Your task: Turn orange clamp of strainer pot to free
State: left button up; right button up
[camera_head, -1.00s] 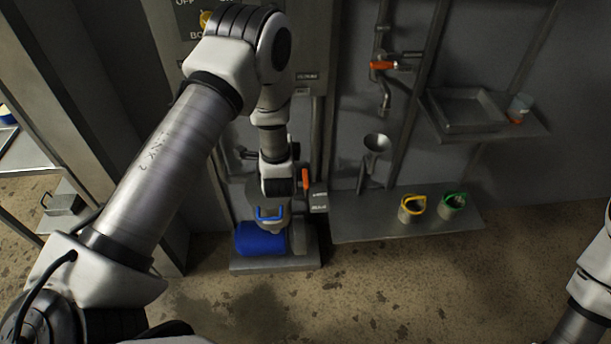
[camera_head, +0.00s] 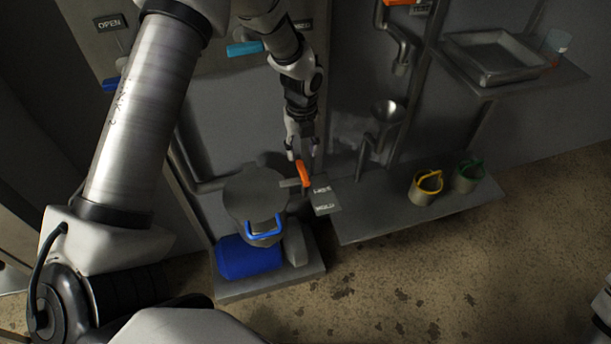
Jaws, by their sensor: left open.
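The orange clamp (camera_head: 303,173) is a short upright lever on the right side of the strainer pot (camera_head: 255,191), a dark round pot with a blue handle at its front. A small sign plate (camera_head: 323,197) with lettering sits just right of the clamp. My left gripper (camera_head: 301,155) points down right at the top of the clamp, its fingers open. I cannot tell whether the fingers touch the clamp or stand around it. My right gripper is not in view; only part of my right arm shows at the right edge.
A blue cylinder (camera_head: 248,258) lies below the pot on a grey plinth (camera_head: 269,287). A low shelf (camera_head: 385,220) to the right holds a yellow-handled cup (camera_head: 425,188) and a green-handled cup (camera_head: 467,177). A metal tray (camera_head: 497,58) sits on a higher shelf.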

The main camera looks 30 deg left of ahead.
aim_at(303, 170)
pick_arm(q)
jog(key=shift+w+d, duration=0.1)
jog(key=shift+d, duration=0.1)
notch_tip(303, 170, down, 8)
jog(key=shift+a+r+b, duration=0.1)
jog(key=shift+b, duration=0.35)
grip_shut()
